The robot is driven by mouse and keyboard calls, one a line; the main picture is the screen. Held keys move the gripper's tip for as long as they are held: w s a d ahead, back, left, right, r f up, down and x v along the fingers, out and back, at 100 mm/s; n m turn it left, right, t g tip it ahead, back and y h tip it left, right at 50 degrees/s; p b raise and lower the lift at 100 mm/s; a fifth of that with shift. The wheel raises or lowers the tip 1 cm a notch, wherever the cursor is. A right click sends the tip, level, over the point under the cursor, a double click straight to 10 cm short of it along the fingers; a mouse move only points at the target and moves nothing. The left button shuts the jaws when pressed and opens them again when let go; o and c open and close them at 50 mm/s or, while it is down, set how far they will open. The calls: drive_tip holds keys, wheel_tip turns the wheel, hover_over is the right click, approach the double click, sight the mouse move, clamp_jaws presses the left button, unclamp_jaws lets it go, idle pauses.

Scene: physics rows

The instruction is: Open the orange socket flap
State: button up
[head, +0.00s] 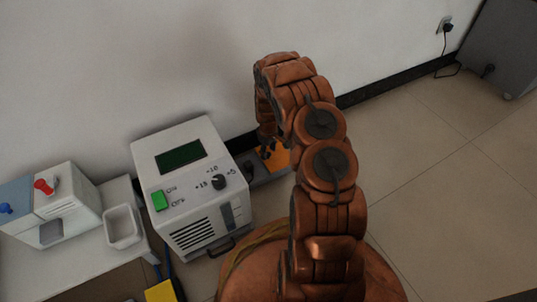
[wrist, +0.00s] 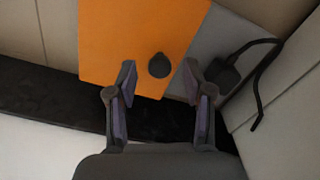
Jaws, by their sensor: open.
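The orange socket flap (wrist: 130,40) shows in the wrist view as a flat orange panel with a dark round knob (wrist: 160,65) near its lower edge. It lies beside a grey surface with a black plug. My gripper (wrist: 160,88) is open and empty, with one finger on each side below the knob. The knob lies between and slightly beyond the fingertips; I cannot tell whether they touch the panel. In the head view the flap (head: 279,157) is partly hidden by my arm, and my gripper (head: 267,146) is at its left edge.
A black plug (wrist: 224,74) with a cable sits right of the flap in the wrist view. A white device (head: 190,190) with a dial and green switch stands left of the flap in the head view. The wall (head: 130,60) is behind. Floor at right is clear.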

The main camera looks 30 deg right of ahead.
drive_tip(key=shift+f, duration=0.5)
clamp_jaws()
idle(0.3)
